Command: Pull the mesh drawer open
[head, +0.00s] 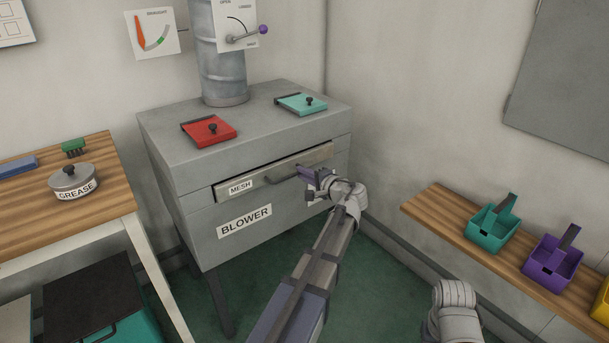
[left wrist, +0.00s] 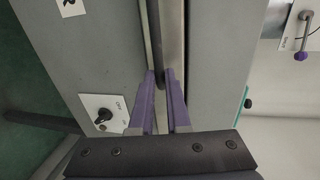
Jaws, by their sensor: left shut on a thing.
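The mesh drawer (head: 225,192) is a long, narrow grey front labelled MESH, set in the slot of the grey blower cabinet (head: 190,215). A dark gap shows around its edges; I cannot tell whether it stands out at all. Its dark bar handle (head: 275,181) runs across the front. My left gripper (head: 308,173) is at the right part of the handle, its purple fingers shut on it. In the left wrist view, the handle (left wrist: 155,40) passes between the fingertips (left wrist: 160,78). The fingers hide part of the handle and drawer front.
Red (head: 210,131) and teal (head: 302,104) flaps lie on the cabinet top, beside a metal pipe (head: 222,75). A wooden table (head: 110,190) with a grease tin (head: 72,181) stands left. A shelf (head: 430,207) with coloured bins is right. Green floor lies in front.

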